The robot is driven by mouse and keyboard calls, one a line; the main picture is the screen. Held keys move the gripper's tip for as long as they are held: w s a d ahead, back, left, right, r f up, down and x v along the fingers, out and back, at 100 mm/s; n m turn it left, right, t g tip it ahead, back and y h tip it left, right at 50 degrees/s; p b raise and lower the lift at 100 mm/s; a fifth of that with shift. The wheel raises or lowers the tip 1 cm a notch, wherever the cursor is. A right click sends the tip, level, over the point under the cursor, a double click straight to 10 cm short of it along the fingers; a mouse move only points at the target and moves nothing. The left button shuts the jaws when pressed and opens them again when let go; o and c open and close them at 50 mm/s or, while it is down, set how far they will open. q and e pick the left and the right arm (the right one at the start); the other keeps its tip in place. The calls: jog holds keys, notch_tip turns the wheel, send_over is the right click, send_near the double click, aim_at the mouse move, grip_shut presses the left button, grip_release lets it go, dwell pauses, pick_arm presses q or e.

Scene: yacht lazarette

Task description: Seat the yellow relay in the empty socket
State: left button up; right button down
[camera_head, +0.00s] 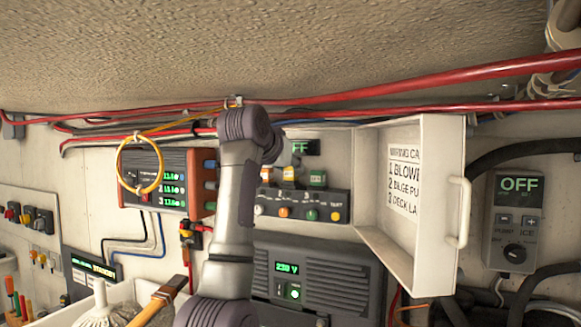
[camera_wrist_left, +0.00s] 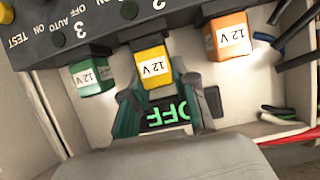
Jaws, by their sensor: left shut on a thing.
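The yellow relay (camera_wrist_left: 154,68), marked 12 V, is between the fingers of my left gripper (camera_wrist_left: 160,98), which is shut on it. In the left wrist view its far end meets the edge of the dark relay block (camera_wrist_left: 100,22), in line with the middle position between the green relay (camera_wrist_left: 92,77) and the orange relay (camera_wrist_left: 228,37). Whether it is fully seated or only touching, I cannot tell. The socket itself is hidden behind the relay. In the head view the relay block (camera_head: 300,204) is partly covered by my left arm and gripper (camera_head: 283,166).
The open white box door (camera_head: 440,210) with a wiring card stands just right of the relay block. A green OFF display (camera_wrist_left: 168,114) is behind my left gripper. A grey 230 V unit (camera_head: 330,285) is below. Red cables (camera_head: 400,85) cross above.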

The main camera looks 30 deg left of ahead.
pick_arm(q)
jog(key=shift+f, duration=0.35)
jog(key=o, duration=1.1)
jog(key=v, duration=0.7)
jog(key=shift+s+r, duration=0.1)
jog(key=shift+s, duration=0.2)
